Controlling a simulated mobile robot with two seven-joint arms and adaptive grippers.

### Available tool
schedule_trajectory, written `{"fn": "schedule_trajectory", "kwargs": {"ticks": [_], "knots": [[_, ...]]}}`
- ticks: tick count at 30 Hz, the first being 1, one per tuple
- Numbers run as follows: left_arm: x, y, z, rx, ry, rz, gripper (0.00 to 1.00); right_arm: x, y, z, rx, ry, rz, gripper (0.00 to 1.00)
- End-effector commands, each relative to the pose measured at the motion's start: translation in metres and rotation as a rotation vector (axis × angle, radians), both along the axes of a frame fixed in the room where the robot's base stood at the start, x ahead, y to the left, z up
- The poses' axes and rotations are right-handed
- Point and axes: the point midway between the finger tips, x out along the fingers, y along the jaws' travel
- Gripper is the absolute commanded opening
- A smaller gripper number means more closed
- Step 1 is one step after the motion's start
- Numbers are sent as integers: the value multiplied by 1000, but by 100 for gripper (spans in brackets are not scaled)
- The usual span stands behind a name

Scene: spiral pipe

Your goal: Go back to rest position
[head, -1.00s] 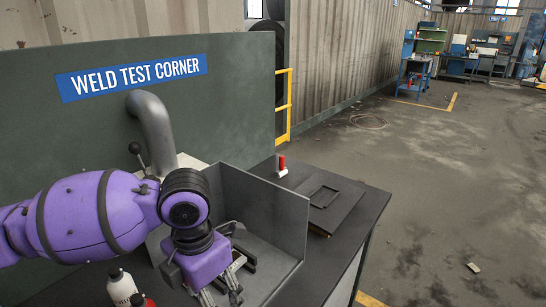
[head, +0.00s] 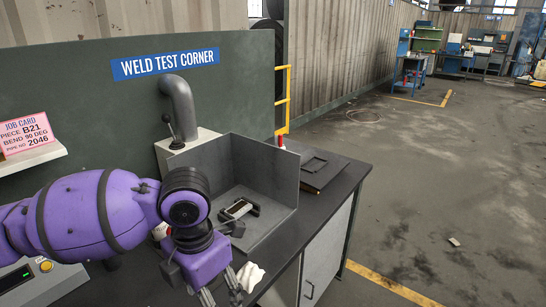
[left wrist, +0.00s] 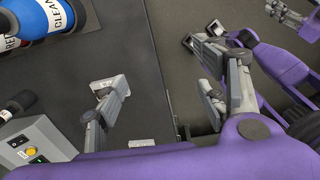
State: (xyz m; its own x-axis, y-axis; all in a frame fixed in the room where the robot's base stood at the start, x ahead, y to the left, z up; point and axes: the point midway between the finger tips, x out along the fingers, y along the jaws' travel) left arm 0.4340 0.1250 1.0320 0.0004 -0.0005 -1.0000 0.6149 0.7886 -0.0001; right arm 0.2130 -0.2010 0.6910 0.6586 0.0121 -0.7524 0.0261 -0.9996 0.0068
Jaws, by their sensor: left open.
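My left gripper (head: 222,298) hangs low in the head view, its fingertips at the bottom edge. It is over the front of the dark bench (head: 330,205), apart from the grey corner enclosure. In the left wrist view its two fingers (left wrist: 160,92) stand wide apart with nothing between them. Another purple gripper, apparently my right one (left wrist: 245,35), shows at the upper right of that view. Its jaw state is unclear there, and it is not in the head view.
The grey enclosure (head: 265,165) holds a small clamp-like fixture (head: 238,209). A control box (head: 38,278), a blue bottle (left wrist: 48,15) and a job card (head: 28,132) are at the left. Open floor lies to the right.

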Motion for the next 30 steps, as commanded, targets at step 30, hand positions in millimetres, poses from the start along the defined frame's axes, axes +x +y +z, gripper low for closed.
{"fn": "schedule_trajectory", "kwargs": {"ticks": [30], "knots": [[-48, -76, -239, -1002, 493, 2430, 65, 7, 3, 10, 5, -15, 4, 40]]}}
